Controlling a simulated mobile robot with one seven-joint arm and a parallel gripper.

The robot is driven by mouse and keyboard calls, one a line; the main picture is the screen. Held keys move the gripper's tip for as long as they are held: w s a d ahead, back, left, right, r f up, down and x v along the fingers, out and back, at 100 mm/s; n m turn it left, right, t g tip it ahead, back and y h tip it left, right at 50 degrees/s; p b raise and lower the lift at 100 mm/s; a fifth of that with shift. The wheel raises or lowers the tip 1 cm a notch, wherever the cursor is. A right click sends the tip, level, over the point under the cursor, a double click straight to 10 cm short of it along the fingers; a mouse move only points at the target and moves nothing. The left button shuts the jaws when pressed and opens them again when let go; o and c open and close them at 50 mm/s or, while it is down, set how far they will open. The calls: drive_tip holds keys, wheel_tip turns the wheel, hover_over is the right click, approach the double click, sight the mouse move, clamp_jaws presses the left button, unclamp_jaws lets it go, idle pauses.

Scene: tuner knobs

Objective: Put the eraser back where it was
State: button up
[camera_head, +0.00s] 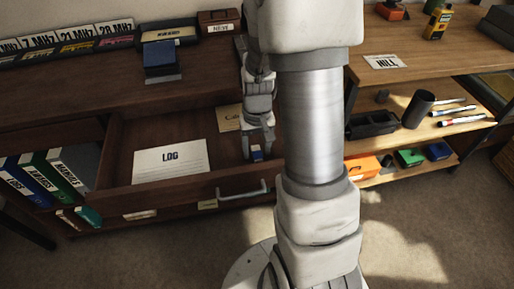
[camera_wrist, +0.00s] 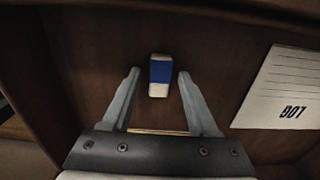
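The eraser (camera_wrist: 159,73), white with a blue sleeve, lies in the open drawer (camera_head: 120,150). It also shows in the head view (camera_head: 257,153) near the drawer's right end. My gripper (camera_wrist: 160,76) is open in the wrist view, with one finger on each side of the eraser and a gap on both sides. In the head view my gripper (camera_head: 258,152) reaches down into the drawer at the eraser. I cannot tell its exact height above the drawer floor.
A LOG sheet (camera_head: 171,160) lies in the drawer left of my gripper, and a tan card (camera_head: 229,118) lies behind. The drawer front with its handle (camera_head: 243,190) is close. Binders (camera_head: 45,175) stand left. A shelf at right holds a cup (camera_head: 419,108) and markers (camera_head: 453,112).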

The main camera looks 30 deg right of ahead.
wheel_tip(320, 180, up, 12)
drive_tip(key=p, duration=0.4)
wheel_tip(320, 180, up, 11)
drive_tip(key=n+t, duration=0.2)
drive_tip(key=t, duration=0.1)
hover_over(257, 153)
drive_tip(key=s+a, duration=0.5)
drive_tip(key=a, duration=0.1)
drive_tip(key=s+a+r+n+t, duration=0.1)
drive_tip(key=s+a+r+t, duration=0.1)
drive_tip(key=s+a+r, duration=0.2)
drive_tip(key=s, duration=0.3)
drive_tip(key=shift+a+r+t, duration=0.25)
drive_tip(key=shift+r+t, duration=0.05)
drive_tip(key=shift+r, duration=0.05)
drive_tip(key=shift+s, duration=0.1)
wheel_tip(257, 153, up, 15)
drive_tip(key=p, duration=1.4)
drive_tip(key=shift+f+p, duration=0.15)
drive_tip(key=shift+p, duration=0.2)
